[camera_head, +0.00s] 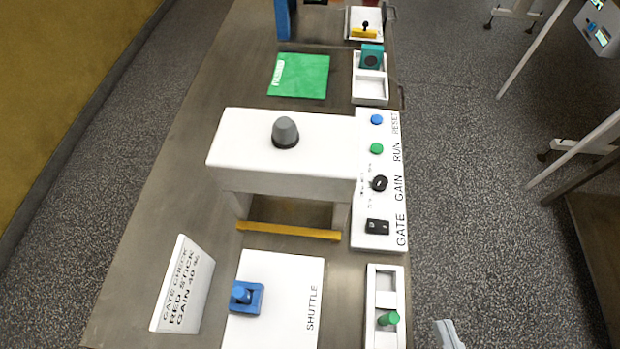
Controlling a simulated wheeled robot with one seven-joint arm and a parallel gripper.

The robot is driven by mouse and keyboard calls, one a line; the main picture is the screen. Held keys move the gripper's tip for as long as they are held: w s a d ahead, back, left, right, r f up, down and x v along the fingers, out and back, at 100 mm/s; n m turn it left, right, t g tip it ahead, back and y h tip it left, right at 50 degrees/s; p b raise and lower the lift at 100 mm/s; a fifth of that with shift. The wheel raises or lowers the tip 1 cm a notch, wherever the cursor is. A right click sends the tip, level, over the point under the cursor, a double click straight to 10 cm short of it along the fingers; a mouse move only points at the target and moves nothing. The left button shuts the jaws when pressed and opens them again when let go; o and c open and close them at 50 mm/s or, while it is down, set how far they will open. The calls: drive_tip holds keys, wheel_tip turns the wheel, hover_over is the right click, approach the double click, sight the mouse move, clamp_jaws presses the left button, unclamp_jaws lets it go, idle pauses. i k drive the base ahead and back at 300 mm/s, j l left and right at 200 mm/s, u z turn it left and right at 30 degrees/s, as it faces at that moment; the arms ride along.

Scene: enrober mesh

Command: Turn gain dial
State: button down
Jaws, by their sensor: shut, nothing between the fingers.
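The gain dial (380,183) is a round black knob with a pale mark. It sits on the white control panel (363,215) beside the printed word GAIN, between the green RUN button (376,148) and the black GATE switch (377,226). Small scale print beside the dial is too fine to read. My gripper (447,334) shows only as a pale grey tip at the bottom edge, right of the table. It is shut and empty, well apart from the dial. The rest of it is out of frame.
A sign (182,285) reads GATE CHECK, RED STUCK, GAIN 40 %. A white housing (245,150) with a grey dome (285,132) stands left of the panel. A white tray (385,282) holds a green peg. A blue RESET button (377,119) is above RUN.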

sight(380, 183)
drive_tip(key=l+u, duration=0.25)
drive_tip(key=l, duration=0.25)
drive_tip(key=l+u, duration=0.3)
drive_tip(key=l, duration=0.2)
drive_tip(key=k+l+u, duration=0.1)
drive_tip(key=l+u, duration=0.15)
drive_tip(key=l, duration=0.25)
drive_tip(key=k+l+u, duration=0.1)
drive_tip(key=l+u, duration=0.15)
drive_tip(key=l, duration=0.2)
drive_tip(key=i+l+u, duration=0.1)
drive_tip(key=l+u, duration=0.25)
drive_tip(key=l, duration=0.3)
drive_tip(key=l+u, duration=0.35)
drive_tip(key=l, duration=0.3)
drive_tip(key=l+u, duration=0.35)
drive_tip(key=l, duration=0.35)
